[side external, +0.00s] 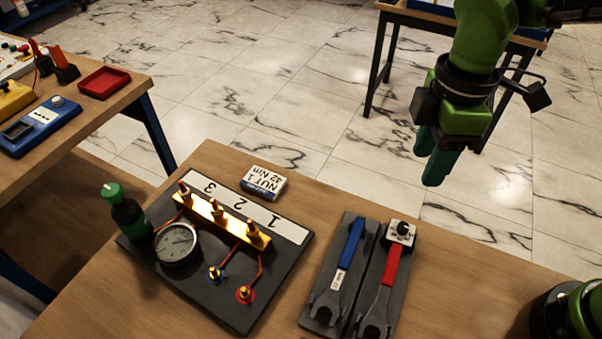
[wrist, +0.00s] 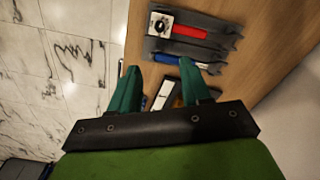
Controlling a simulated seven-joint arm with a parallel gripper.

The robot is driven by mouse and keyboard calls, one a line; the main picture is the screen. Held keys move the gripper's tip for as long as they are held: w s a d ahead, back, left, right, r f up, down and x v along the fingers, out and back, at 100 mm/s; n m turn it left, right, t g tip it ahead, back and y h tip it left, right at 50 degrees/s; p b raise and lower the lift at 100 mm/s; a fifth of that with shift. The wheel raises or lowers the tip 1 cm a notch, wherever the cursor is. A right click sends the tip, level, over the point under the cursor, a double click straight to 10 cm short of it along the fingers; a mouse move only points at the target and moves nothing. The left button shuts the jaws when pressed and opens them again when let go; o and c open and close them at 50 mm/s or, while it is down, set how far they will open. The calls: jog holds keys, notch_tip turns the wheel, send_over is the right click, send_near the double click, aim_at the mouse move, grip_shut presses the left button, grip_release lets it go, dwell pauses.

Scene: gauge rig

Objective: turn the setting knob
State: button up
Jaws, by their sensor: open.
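A small black knob (side external: 403,229) sits on a white square plate at the handle end of the red-handled wrench (side external: 388,275). In the wrist view the knob (wrist: 160,26) shows at the top, beyond my fingertips. My gripper (side external: 437,168) is raised beyond the table's far edge, above and behind the wrenches, apart from the knob. In the wrist view its two green fingers (wrist: 160,80) are spread with nothing held between them.
A blue-handled wrench (side external: 348,250) lies left of the red one in a dark tray (side external: 318,309). Further left, a black board (side external: 232,305) carries a round gauge (side external: 177,244), a brass manifold (side external: 220,217) and a green-capped bottle (side external: 127,215). A white label block (side external: 263,181) stands behind it.

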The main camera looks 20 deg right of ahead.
aim_at(404, 226)
jog(key=f+n, duration=0.1)
jog(key=f, duration=0.7)
jog(key=f+n, duration=0.1)
jog(key=f, duration=0.7)
jog(key=shift+s+d, duration=0.15)
jog(key=shift+s, duration=0.05)
jog(key=shift+r, duration=0.1)
grip_shut()
